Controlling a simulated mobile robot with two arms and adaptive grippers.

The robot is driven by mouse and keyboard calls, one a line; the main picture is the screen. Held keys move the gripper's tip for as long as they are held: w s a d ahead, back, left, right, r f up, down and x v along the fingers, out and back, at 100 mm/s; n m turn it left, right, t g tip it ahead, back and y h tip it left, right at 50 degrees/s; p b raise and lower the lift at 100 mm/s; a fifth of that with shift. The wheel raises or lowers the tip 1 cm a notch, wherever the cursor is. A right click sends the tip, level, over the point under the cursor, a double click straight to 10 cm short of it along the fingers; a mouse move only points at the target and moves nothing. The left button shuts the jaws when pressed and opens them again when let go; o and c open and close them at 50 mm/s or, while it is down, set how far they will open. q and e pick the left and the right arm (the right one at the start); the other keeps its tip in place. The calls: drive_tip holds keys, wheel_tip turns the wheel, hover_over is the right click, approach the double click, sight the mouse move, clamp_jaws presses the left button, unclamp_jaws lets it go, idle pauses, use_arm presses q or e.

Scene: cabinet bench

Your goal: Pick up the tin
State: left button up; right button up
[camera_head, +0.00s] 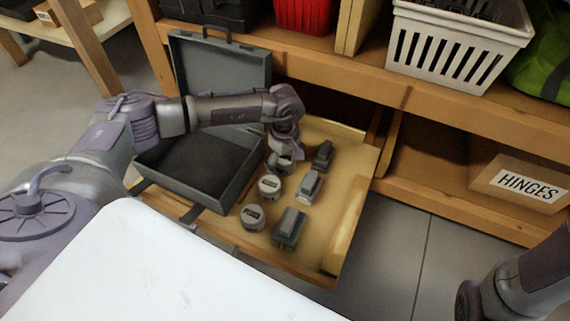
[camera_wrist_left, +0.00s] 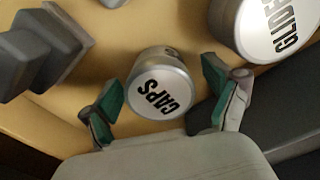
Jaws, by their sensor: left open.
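The fingers are open, with a gap on each side of the tin. In the head view my left gripper (camera_head: 284,158) is low over the back of the open drawer, where it covers much of what is under it. Two other tins stand in front of it: a nearer one (camera_head: 252,217) and one closer to the gripper (camera_head: 269,186). Part of another lettered tin (camera_wrist_left: 270,25) shows in the wrist view.
Several grey blocky items, such as this one (camera_head: 289,227), stand right of the tins in the wooden drawer (camera_head: 335,240). An open grey case (camera_head: 200,165) is on the left. A white table (camera_head: 150,270) is in front. A HINGES box (camera_head: 520,183) is at right.

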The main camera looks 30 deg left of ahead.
use_arm(q)
drive_tip(key=c, duration=1.3)
drive_tip(key=shift+c, duration=0.2)
drive_tip(key=shift+r, duration=0.15)
